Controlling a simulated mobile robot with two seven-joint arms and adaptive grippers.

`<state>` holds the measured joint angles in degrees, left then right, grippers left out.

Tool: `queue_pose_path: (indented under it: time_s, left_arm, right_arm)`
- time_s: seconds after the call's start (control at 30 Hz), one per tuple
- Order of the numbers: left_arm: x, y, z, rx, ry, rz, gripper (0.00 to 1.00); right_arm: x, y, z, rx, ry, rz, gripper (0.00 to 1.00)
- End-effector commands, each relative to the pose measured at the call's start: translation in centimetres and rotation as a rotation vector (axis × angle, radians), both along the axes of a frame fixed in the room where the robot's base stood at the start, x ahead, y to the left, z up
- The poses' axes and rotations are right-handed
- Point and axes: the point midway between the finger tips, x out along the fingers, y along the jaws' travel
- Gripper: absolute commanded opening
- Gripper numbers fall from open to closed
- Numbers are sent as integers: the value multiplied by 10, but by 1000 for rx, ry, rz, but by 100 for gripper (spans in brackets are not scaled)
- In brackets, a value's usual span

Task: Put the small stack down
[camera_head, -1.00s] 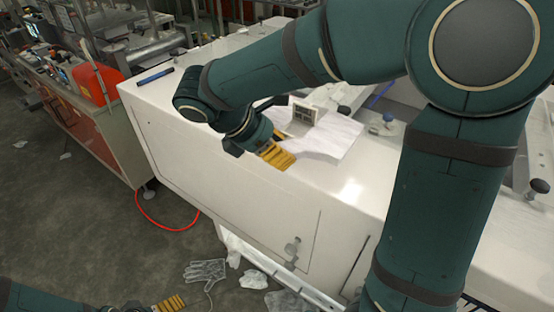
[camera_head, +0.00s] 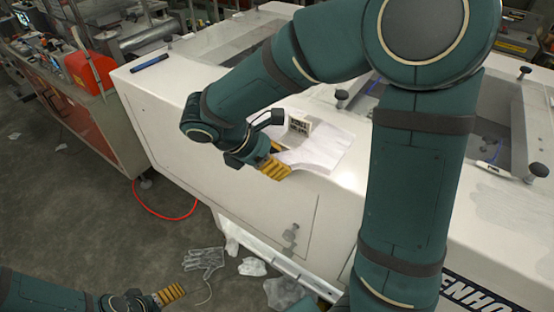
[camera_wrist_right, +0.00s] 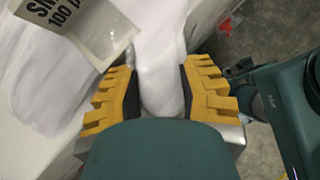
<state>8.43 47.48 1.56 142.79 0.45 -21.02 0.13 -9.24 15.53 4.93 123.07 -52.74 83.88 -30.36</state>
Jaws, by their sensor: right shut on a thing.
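A small stack of thin white film gloves (camera_head: 322,150) shows over the near edge of the white machine top in the head view. A clear-framed card with black print, "SM" and "100" (camera_wrist_right: 80,22), is at the stack; it also shows in the head view (camera_head: 300,125). My right gripper (camera_head: 274,165) is shut on the stack's narrow white end (camera_wrist_right: 160,75), which lies between the yellow fingers in the wrist view. I cannot tell whether the stack touches the top. My left gripper (camera_head: 170,294) is low at the bottom left, its opening unclear.
The white machine (camera_head: 240,195) has a blue pen (camera_head: 150,62) on its far left corner and black knobs on the right. A red cable (camera_head: 165,214) runs beside the machine.

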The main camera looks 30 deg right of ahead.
Motion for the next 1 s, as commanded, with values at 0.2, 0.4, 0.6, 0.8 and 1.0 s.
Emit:
queue_pose_path:
  time_s: [0.2,0.4,0.6,0.8,1.0]
  left_arm:
    - [0,0,-1,0,0,0,99]
    - [0,0,0,0,0,0,99]
    - [0,0,3,0,0,0,99]
    - [0,0,7,-1,0,0,99]
    - [0,0,10,-2,1,-1,99]
  right_arm:
    - [0,0,-1,0,0,0,47]
    - [0,0,0,0,0,0,47]
    - [3,8,12,-1,-2,2,47]
    - [10,33,42,1,-2,4,47]
    - [17,57,72,0,-2,2,47]
